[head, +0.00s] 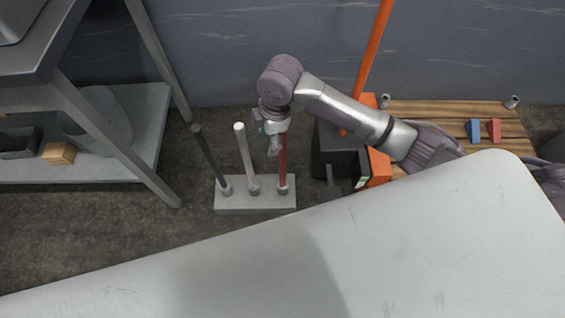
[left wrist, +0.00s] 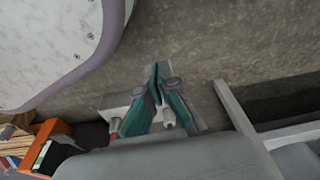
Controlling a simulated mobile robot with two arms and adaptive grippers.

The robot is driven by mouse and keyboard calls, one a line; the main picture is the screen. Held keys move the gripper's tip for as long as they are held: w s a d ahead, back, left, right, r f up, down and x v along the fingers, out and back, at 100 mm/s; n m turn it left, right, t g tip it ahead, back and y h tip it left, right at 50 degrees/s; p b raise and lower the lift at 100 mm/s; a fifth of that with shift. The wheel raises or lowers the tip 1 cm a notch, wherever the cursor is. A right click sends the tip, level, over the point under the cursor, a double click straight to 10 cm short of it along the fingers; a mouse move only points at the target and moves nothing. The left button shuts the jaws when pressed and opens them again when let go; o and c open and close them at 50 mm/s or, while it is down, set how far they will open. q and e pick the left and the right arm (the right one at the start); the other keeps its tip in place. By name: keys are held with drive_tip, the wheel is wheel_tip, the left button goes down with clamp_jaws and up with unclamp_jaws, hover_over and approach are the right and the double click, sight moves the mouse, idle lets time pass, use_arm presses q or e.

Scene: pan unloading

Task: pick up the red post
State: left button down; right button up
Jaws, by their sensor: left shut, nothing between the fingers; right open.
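The red post (head: 283,170) stands upright in the right-hand socket of a light grey block (head: 235,208) on the floor. A white post (head: 245,155) and a dark grey post (head: 208,155) stand beside it. My left gripper (left wrist: 157,72) is shut and empty in the left wrist view. The block (left wrist: 114,102) shows behind its fingers there, partly hidden.
A large pale surface (head: 420,250) fills the front. A metal shelf (head: 110,165) with a bin and a wooden block stands left. A black and orange machine (head: 335,155) is close right of the posts. A slatted wooden platform (head: 440,112) holds blue and red blocks.

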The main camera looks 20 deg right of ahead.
wheel_tip(320, 180, up, 3)
drive_tip(key=n+h, duration=0.1)
drive_tip(key=n, duration=0.1)
hover_over(282, 136)
drive_tip(key=shift+w+f, duration=0.15)
drive_tip(key=shift+w, duration=0.15)
use_arm(q)
drive_tip(key=s+f, duration=0.4)
drive_tip(key=f, duration=0.1)
use_arm(e)
drive_tip(key=shift+w+d+f+g+h, duration=0.15)
drive_tip(key=shift+d+g+h, duration=0.05)
drive_tip(key=shift+g+h, duration=0.1)
wheel_tip(282, 136, down, 7)
drive_tip(key=shift+f+b, duration=0.1)
drive_tip(key=shift+b, duration=0.75)
drive_tip(key=f+b, duration=0.1)
drive_tip(key=f, duration=0.4)
drive_tip(key=shift+w+f, duration=0.2)
drive_tip(key=shift+f, duration=0.3)
use_arm(q)
drive_tip(key=w+r, duration=0.6)
drive_tip(key=r, duration=0.1)
drive_tip(key=shift+w+d, duration=0.2)
drive_tip(key=shift+w, duration=0.1)
use_arm(e)
drive_tip(key=shift+c, duration=0.2)
drive_tip(key=c, duration=1.1)
drive_tip(key=shift+r, duration=0.1)
clamp_jaws()
